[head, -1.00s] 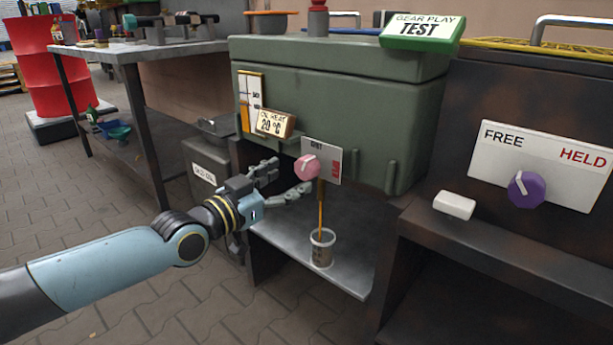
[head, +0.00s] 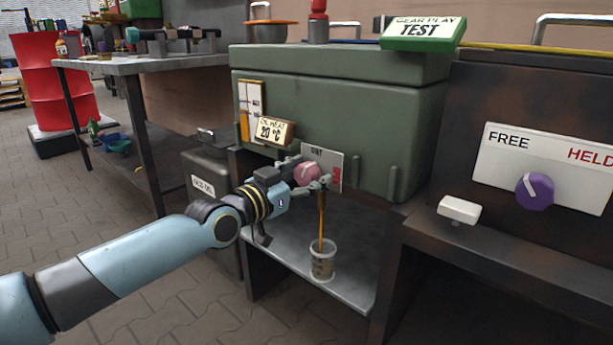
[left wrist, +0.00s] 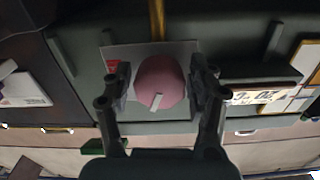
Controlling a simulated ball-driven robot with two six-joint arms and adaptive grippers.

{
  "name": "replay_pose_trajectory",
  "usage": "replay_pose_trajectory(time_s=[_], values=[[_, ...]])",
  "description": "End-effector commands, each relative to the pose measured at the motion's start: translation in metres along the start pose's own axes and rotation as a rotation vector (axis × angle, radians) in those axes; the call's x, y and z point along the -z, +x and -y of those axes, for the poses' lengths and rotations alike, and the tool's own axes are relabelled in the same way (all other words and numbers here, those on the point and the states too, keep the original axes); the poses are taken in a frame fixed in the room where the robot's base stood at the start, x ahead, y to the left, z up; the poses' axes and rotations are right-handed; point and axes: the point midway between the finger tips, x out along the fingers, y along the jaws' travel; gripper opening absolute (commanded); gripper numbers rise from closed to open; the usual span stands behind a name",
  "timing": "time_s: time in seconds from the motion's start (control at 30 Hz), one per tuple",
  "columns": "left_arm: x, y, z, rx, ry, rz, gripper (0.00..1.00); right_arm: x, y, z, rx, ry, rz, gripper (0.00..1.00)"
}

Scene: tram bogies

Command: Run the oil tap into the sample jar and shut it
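The oil tap's pink knob (head: 307,174) sits on a small plate (head: 334,165) on the green gear case. A thin amber oil stream (head: 321,225) runs from below it into the sample jar (head: 322,262), which stands upright on the metal shelf. How full the jar is I cannot tell. My left gripper (head: 311,172) is at the knob, with a finger on either side. In the left wrist view the knob (left wrist: 160,82) lies between the fingers (left wrist: 161,86), with narrow gaps that look open. The knob's pale pointer (left wrist: 156,102) shows there. My right gripper is out of view.
The green gear case (head: 330,95) carries an oil heat sign (head: 274,130) reading 20 °C. To the right are a FREE/HELD panel with a purple knob (head: 535,191) and a white block (head: 459,209). A grey bin (head: 207,170) stands left of the shelf.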

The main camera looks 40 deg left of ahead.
Motion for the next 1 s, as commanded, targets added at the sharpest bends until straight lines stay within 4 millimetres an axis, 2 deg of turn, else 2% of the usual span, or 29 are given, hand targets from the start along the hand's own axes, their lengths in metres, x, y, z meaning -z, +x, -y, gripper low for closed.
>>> replay_pose_trajectory(time_s=[0.03, 0.33, 0.47, 0.73, 1.0], values=[[-0.0001, -0.0001, 0.0000, 0.000, 0.000, 0.000, 0.49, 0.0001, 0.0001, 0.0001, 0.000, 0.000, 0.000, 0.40], [-0.0003, -0.0002, 0.0000, 0.000, 0.000, 0.000, 0.11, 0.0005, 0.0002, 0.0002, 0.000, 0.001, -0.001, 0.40], [-0.0003, -0.0003, -0.0001, 0.000, -0.044, 0.000, 0.11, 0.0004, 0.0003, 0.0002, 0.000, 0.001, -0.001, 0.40], [-0.0004, -0.0003, -0.0005, 0.000, -0.349, 0.001, 0.11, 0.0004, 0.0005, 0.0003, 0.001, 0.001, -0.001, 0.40], [-0.0004, -0.0003, -0.0005, 0.000, -0.387, 0.001, 0.11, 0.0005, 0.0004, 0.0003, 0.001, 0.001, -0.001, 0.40]])
